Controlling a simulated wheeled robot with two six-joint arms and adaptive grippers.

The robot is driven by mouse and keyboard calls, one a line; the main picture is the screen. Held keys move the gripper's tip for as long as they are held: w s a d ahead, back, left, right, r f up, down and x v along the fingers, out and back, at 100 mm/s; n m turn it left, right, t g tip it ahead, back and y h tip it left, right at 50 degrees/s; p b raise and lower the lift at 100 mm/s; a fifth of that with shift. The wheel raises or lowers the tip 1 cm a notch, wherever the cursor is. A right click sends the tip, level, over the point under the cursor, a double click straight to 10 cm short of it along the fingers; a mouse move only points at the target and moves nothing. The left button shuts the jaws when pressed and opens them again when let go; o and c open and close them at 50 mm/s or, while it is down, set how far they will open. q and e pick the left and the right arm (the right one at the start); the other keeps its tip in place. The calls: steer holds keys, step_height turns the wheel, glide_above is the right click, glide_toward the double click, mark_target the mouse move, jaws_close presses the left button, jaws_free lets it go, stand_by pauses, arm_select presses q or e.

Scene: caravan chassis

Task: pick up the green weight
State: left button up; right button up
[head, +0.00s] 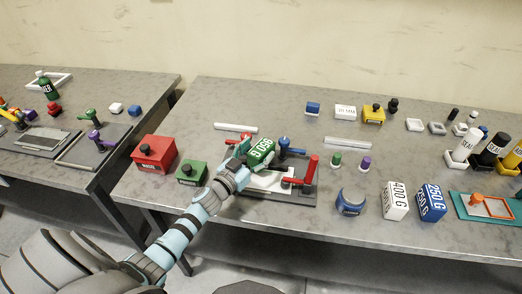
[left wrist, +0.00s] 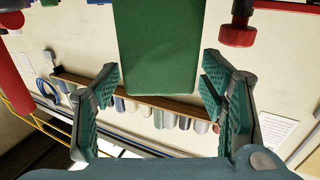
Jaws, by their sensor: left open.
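The green weight (head: 262,151), a block with white "950 G" lettering, is at the end of my left arm in the head view, above the grey fixture board. My left gripper (head: 246,158) is right beside it and partly covers the scene behind. In the left wrist view the green weight (left wrist: 158,45) shows as a plain green face ahead of the left gripper (left wrist: 158,82). The fingers are open, one on each side of the weight, with visible gaps. I cannot tell how deep it sits between them. My right gripper is not in view.
A red-handled clamp (head: 309,172) and a blue-knobbed clamp (head: 284,146) stand close to the weight. A green box (head: 191,173) and a red box (head: 154,152) are to the left. White (head: 395,201) and blue (head: 431,203) weights stand to the right.

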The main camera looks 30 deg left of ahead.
arm_select(q)
steer(key=shift+w+d+f, duration=0.1)
steer(key=shift+w, duration=0.6)
steer(key=shift+w+d+f, duration=0.1)
steer(key=shift+w, duration=0.55)
steer(key=shift+s, duration=0.1)
steer(key=c, duration=1.5)
steer(key=shift+r, duration=0.15)
jaws_close()
